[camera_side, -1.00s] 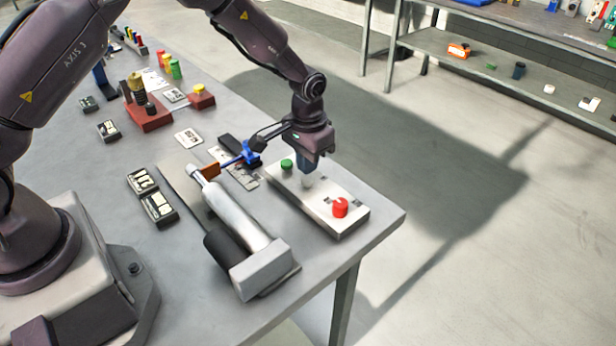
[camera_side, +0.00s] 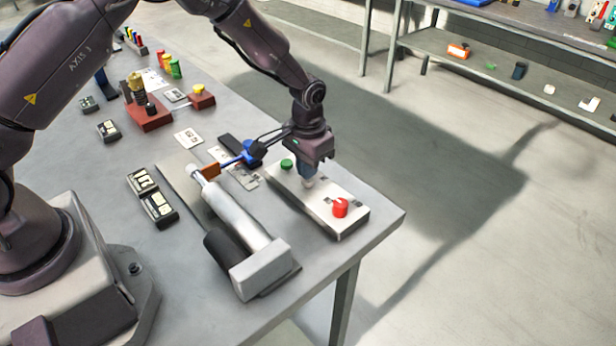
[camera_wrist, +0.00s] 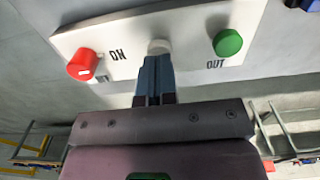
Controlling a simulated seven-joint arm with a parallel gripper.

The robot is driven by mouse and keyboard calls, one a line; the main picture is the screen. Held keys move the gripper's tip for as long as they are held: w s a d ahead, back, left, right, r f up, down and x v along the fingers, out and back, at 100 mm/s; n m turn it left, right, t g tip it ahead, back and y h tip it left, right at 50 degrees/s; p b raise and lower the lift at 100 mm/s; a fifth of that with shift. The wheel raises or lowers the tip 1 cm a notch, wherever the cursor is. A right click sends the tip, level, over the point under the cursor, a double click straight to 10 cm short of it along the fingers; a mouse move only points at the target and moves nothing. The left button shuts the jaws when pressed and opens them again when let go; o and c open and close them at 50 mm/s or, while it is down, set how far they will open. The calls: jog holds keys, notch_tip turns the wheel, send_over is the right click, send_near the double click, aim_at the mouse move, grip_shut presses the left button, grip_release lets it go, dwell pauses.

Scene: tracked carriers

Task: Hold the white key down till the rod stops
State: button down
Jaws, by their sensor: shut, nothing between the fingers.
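The white key (camera_wrist: 158,46) sits on a pale control panel (camera_side: 285,193), between a green button (camera_side: 287,164) and a red knob (camera_side: 340,208). My gripper (camera_side: 307,182) is shut and empty, pointing down with its fingertips at the white key. In the wrist view the fingertips (camera_wrist: 156,62) cover the key's near part; whether they press it or only touch it I cannot tell. A silver cylinder (camera_side: 237,215) lies beside the panel, with its rod end (camera_side: 194,172) near a brown block (camera_side: 210,170).
A blue piece (camera_side: 249,152) stands beyond the brown block, close to my gripper's left. A red-brown fixture (camera_side: 150,115) is farther back. The table edge lies just right of the panel.

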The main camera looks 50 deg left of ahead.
jog(key=shift+f, duration=0.95)
dwell(2.0)
jog(key=shift+r, duration=2.6)
jog(key=s, duration=0.2)
jog(key=shift+s+a+f+g, duration=0.1)
jog(key=shift+s+f+g, duration=0.2)
jog(key=shift+f+g, duration=0.1)
jog(key=s+a+r+t, duration=0.2)
jog(key=s+r+t, duration=0.4)
jog(key=s+r, duration=1.7)
jog(key=shift+s+a+r, duration=0.4)
jog(key=shift+r, duration=1.3)
